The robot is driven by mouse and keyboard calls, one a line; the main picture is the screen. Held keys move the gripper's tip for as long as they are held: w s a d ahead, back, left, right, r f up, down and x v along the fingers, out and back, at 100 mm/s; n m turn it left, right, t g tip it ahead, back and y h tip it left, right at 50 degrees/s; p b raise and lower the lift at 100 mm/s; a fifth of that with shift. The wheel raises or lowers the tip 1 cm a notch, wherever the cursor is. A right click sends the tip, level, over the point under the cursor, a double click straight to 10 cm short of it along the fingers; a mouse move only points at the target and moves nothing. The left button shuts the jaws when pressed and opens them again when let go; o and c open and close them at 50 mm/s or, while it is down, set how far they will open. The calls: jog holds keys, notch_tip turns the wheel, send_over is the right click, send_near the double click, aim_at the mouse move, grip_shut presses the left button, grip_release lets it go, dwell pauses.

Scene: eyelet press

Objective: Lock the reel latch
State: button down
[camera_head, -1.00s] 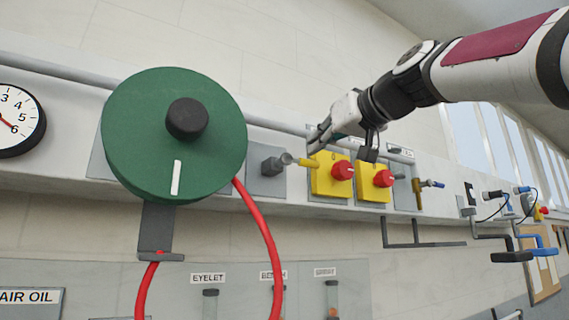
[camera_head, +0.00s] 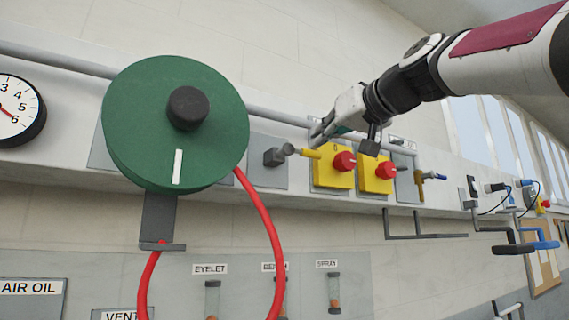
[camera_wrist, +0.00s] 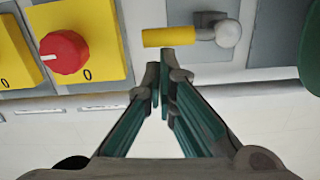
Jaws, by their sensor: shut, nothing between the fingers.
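The reel (camera_head: 215,115) is a large green disc with a black hub and a white mark, at the left of the head view. Its green edge also shows at the right of the wrist view (camera_wrist: 312,50). Right of the reel is the latch, a grey fitting with a round knob (camera_head: 288,149) and a yellow handle (camera_head: 311,152). In the wrist view the yellow handle (camera_wrist: 168,37) lies level, pointing left from the grey knob (camera_wrist: 228,33). My gripper (camera_wrist: 160,64) is shut and empty, its fingertips just below the yellow handle; I cannot tell whether they touch.
Two yellow boxes with red knobs (camera_head: 344,161) (camera_head: 385,169) stand right of the latch. A red hose (camera_head: 268,230) hangs from the reel. A round gauge (camera_head: 18,108) is at the far left. Grey brackets and labelled tubes sit lower down.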

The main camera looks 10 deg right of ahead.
jog(key=shift+d+f+m, duration=0.1)
jog(key=shift+f+m, duration=0.15)
jog(key=shift+m, duration=0.15)
notch_tip(320, 180, down, 9)
jog(key=a+m+y+b, duration=0.1)
jog(key=a+m+b, duration=0.1)
jog(key=m, duration=1.2)
jog(key=shift+s+a+r+m+b, duration=0.15)
jog(key=shift+s+a+m+b, duration=0.2)
jog(key=shift+b, duration=0.2)
jog(key=shift+s+a, duration=0.1)
jog(key=shift+a, duration=0.05)
